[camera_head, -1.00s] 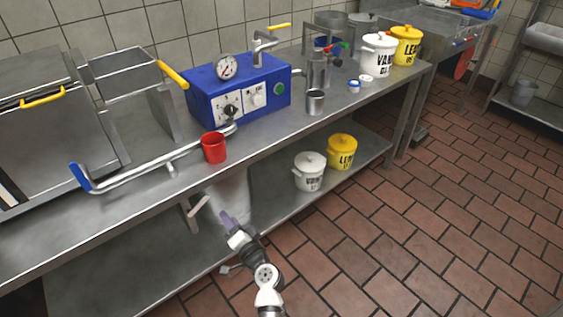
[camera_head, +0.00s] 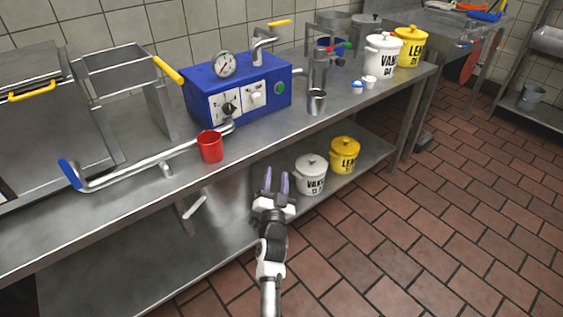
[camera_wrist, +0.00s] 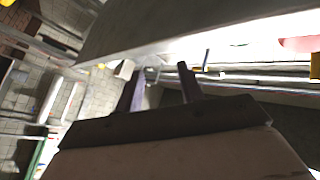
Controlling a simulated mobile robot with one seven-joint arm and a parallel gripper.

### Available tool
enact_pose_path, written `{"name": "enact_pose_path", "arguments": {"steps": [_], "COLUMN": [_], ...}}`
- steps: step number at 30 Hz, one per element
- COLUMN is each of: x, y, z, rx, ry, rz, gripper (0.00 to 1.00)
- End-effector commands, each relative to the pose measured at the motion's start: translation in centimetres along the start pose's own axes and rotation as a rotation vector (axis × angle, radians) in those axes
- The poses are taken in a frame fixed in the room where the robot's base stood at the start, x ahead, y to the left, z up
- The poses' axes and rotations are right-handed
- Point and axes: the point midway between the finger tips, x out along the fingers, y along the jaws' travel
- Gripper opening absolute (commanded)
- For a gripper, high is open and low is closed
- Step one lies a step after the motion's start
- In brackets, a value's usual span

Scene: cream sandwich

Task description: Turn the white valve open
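A white lever-like handle (camera_head: 195,207), which looks like the white valve, sits below the counter's front edge, under the red cup. It is tilted, running from lower left to upper right. My gripper (camera_head: 276,185) is to its right and apart from it, in front of the lower shelf, with its two purple fingers pointing up. In the wrist view my gripper (camera_wrist: 160,78) shows two dark fingers spread apart with nothing held between them. A small pale block (camera_wrist: 125,69) shows beyond the left fingertip; I cannot tell what it is.
The steel counter (camera_head: 110,212) overhangs the handle. A red cup (camera_head: 210,147) stands near its edge, by a long pipe with a blue-ended handle (camera_head: 70,174). A blue control box (camera_head: 240,92) stands behind. White (camera_head: 310,176) and yellow (camera_head: 344,155) tubs stand on the lower shelf.

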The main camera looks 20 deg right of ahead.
Motion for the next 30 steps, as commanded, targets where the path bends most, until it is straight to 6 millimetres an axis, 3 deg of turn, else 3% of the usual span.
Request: {"name": "enact_pose_path", "arguments": {"steps": [6,12,30], "x": [1.4,1.8,1.8], "y": [-1.1,-2.5,-3.2], "z": [-3.4,-5.4,-6.1], "rx": [-0.152,-0.244,-0.274], "ry": [0.198,0.318,0.357], "rz": [-0.055,-0.108,-0.13], "gripper": [0.38,0.38,0.38]}}
